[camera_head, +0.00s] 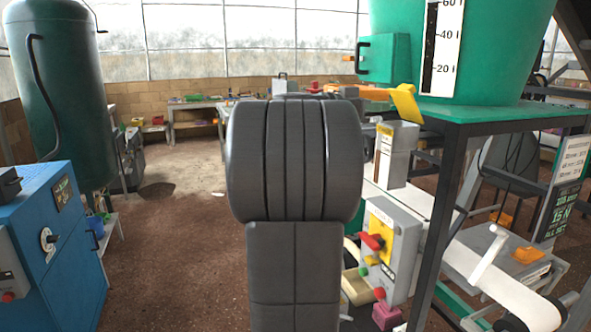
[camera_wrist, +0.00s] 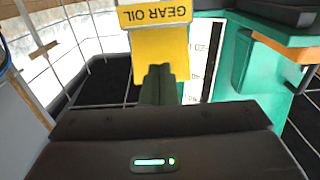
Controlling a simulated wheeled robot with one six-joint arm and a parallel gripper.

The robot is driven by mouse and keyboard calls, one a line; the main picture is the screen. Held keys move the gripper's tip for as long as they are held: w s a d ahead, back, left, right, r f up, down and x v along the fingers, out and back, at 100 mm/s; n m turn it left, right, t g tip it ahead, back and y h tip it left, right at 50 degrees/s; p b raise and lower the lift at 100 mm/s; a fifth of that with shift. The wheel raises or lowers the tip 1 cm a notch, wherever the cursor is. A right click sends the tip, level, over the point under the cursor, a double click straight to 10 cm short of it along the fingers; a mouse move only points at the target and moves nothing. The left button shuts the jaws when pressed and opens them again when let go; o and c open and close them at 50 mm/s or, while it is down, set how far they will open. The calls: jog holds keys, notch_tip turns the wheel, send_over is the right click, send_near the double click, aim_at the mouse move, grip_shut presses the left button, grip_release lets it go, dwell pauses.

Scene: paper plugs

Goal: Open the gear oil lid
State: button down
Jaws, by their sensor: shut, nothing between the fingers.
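A yellow panel marked GEAR OIL (camera_wrist: 148,45) fills the upper middle of the wrist view, with its lettering upside down. I cannot tell which part of it is the lid. In the head view a yellow flap (camera_head: 405,103) sits at the end of an orange bar, below the green tank; it may be the same part. My gripper (camera_wrist: 160,72) is shut and empty, with its fingertips in front of the yellow panel. I cannot tell whether they touch it. In the head view my arm hides the gripper.
The green tank (camera_head: 480,50) with a level scale stands on a green table (camera_head: 500,112) at right. A grey control box (camera_head: 392,245) and white conveyor (camera_head: 510,290) are below. A blue cabinet (camera_head: 60,240) stands at left.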

aim_at(402, 99)
jog(key=shift+r+b+x, duration=0.2)
jog(key=shift+r+x, duration=0.05)
jog(key=shift+x, duration=0.9)
jog(key=shift+r+b+x, duration=0.15)
jog(key=shift+r+x, duration=0.1)
jog(key=shift+x, duration=0.85)
jog(key=shift+r+b+x, duration=0.2)
jog(key=shift+x, duration=0.95)
jog(key=shift+a, duration=0.1)
jog(key=shift+s+a+f+b, duration=0.15)
jog(key=shift+s+a+b, duration=0.05)
jog(key=shift+a+b, duration=0.45)
jog(key=shift+b+v, duration=0.75)
jog(key=shift+v, duration=0.4)
jog(key=shift+s, duration=0.1)
jog(key=b+v, duration=0.2)
jog(key=v, duration=1.2)
jog(key=shift+r+b, duration=0.25)
jog(key=shift+b, duration=0.15)
